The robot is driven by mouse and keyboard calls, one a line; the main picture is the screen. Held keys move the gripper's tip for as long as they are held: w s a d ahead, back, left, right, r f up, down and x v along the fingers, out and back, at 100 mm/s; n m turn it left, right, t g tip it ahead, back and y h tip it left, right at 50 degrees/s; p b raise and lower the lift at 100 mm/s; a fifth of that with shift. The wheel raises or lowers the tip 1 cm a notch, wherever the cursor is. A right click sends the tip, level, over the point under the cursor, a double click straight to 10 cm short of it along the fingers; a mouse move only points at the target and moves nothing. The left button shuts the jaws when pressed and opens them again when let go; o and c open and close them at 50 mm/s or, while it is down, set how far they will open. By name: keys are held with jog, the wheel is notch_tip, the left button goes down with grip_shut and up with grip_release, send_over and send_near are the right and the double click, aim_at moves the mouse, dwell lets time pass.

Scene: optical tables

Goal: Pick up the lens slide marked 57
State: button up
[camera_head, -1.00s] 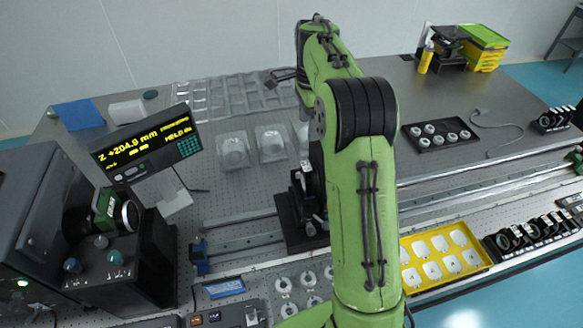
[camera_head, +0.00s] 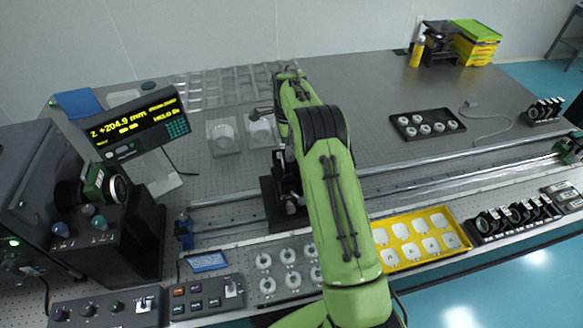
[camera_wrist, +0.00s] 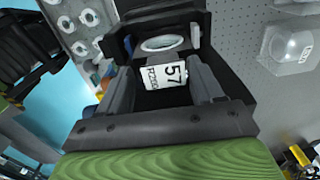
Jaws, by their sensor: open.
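In the head view a black mount (camera_head: 272,205) stands by the rail, partly hidden by my green arm; the label cannot be read there.
A yellow tray (camera_head: 459,238) of white pieces lies to the right of my arm. A black tray (camera_head: 398,127) with round parts lies farther back. The readout display (camera_head: 140,122) stands at left. Clear cases (camera_head: 222,137) sit behind the rail. Bare tabletop (camera_head: 370,90) lies at back.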

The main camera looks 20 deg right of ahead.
jog(key=shift+w+a+f, duration=0.1)
jog(key=shift+w+a, duration=0.45)
jog(key=shift+c, duration=0.7)
jog(key=shift+a, duration=0.1)
jog(key=shift+c, duration=1.3)
jog(key=shift+s+d, duration=0.25)
jog(key=c, duration=0.5)
jog(key=shift+c, duration=1.1)
jog(key=shift+w, duration=0.15)
grip_shut()
jog(key=shift+r, duration=0.25)
